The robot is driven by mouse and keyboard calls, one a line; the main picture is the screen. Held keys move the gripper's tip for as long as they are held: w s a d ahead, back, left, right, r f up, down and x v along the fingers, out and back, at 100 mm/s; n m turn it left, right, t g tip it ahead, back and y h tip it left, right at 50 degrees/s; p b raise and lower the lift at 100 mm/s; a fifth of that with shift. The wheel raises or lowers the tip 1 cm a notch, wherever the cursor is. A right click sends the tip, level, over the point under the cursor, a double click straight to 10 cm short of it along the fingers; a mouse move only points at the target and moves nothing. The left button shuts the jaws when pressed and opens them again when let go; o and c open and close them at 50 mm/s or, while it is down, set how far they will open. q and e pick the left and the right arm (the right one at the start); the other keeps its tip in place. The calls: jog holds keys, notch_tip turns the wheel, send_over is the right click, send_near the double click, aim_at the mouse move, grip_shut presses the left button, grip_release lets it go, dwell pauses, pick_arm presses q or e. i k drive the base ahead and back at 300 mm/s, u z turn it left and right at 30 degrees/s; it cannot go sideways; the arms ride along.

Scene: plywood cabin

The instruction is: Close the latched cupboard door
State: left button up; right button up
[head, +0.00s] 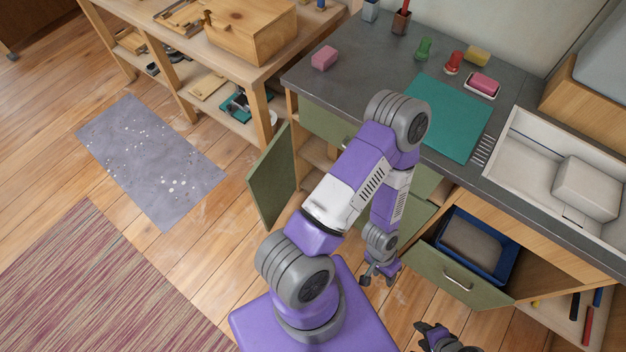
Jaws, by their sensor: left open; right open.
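A green cupboard door (271,177) stands swung open at the left end of the grey-topped counter, showing pale wooden shelving inside. No latch can be made out on it. My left gripper (378,276) is open and empty, pointing down in front of the counter, to the right of the door and apart from it. My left arm hides part of the cupboard opening and the fronts beside it. My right gripper (432,332) is open and empty at the bottom edge, low over the floor and well away from the door.
A green front with a metal handle (457,282) juts out at the right, with a blue bin (478,243) behind it. A wooden workbench (165,40) stands left of the counter.

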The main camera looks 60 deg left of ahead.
aim_at(271, 183)
jog(key=z, duration=1.65)
jog(key=k, duration=2.45)
jog(key=u, duration=2.45)
jog(key=k, duration=1.2)
jog(key=u, duration=1)
jog(key=i, duration=1.8)
jog(key=z, duration=1.05)
